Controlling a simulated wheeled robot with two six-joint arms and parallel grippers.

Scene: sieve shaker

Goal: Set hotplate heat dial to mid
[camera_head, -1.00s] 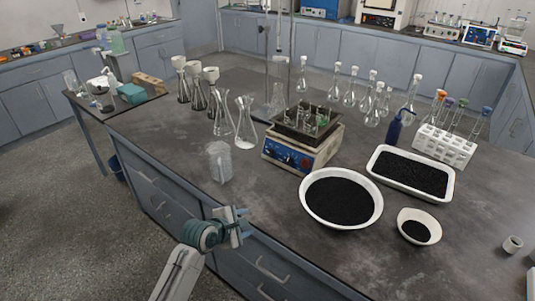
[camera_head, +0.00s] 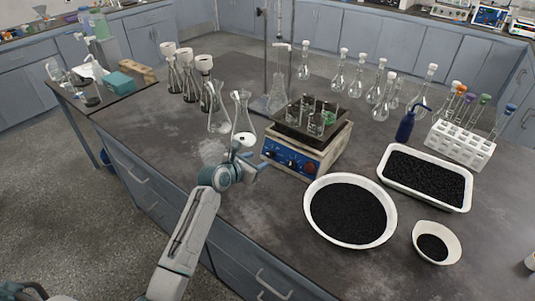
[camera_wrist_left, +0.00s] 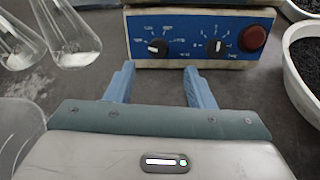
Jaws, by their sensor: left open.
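The hotplate (camera_head: 308,150) stands on the bench with a blue front panel (camera_head: 288,162). In the left wrist view the panel (camera_wrist_left: 190,38) carries two black dials with white pointers and scales, a left dial (camera_wrist_left: 157,46) and a right dial (camera_wrist_left: 214,47). The small labels are too blurred to read, so I cannot tell which is the heat dial. My left gripper (camera_head: 254,163) is open and empty in front of the panel. In the wrist view its fingers (camera_wrist_left: 160,74) point at the panel, apart from both dials. My right gripper is not in view.
A red knob or button (camera_wrist_left: 252,38) sits right of the dials. A rack of glassware (camera_head: 316,118) is on the hotplate. Conical flasks (camera_head: 243,130) stand to its left. A large bowl of black grains (camera_head: 350,212) stands close on the right. A clear vessel (camera_wrist_left: 18,135) is left of the gripper.

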